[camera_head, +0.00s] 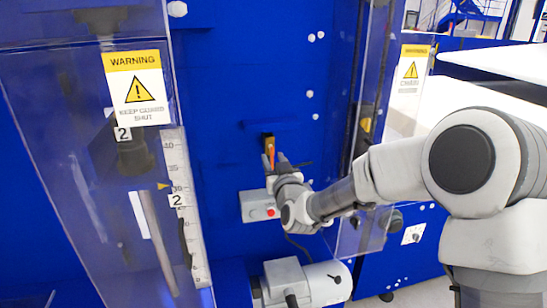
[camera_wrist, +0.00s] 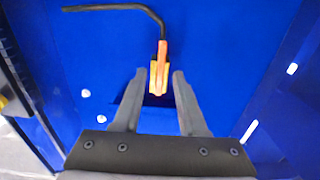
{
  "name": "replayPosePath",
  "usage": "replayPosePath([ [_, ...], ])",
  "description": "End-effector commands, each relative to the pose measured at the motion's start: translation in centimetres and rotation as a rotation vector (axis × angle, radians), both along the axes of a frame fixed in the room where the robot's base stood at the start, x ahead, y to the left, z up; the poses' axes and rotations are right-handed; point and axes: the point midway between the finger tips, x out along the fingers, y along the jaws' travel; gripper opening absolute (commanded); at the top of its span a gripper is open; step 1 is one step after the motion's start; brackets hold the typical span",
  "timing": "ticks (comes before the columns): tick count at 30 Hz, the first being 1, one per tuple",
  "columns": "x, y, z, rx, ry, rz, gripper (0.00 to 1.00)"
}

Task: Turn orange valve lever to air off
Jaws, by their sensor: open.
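The orange valve lever (camera_head: 269,152) is on the blue machine panel in the head view, just above my gripper (camera_head: 275,164). In the wrist view the orange lever (camera_wrist: 158,72) stands upright in the picture, with a brassy yellow part along it. A black hose runs from its upper end and bends to the left. My gripper (camera_wrist: 157,74) is open in the wrist view, with one dark finger on each side of the lever's lower part. Gaps show between the lever and both fingers. Any air-off marking is not legible.
A grey box with a red button (camera_head: 258,206) is just below my gripper. A grey motor (camera_head: 306,283) is lower down. Clear guard panels with warning signs (camera_head: 138,88) (camera_head: 411,75) stand to the left and right of the blue panel.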

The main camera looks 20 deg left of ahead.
Motion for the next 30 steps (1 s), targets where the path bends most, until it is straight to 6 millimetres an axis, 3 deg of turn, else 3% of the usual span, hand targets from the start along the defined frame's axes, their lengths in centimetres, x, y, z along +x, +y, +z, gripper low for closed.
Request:
replayPosePath([
  [12,0.49,0.33,-0.04,-0.001,0.001,0.0,0.39],
  [19,0.48,0.31,-0.03,-0.001,0.001,0.0,0.0],
  [30,0.46,0.32,-0.09,0.003,0.003,0.0,0.0],
])
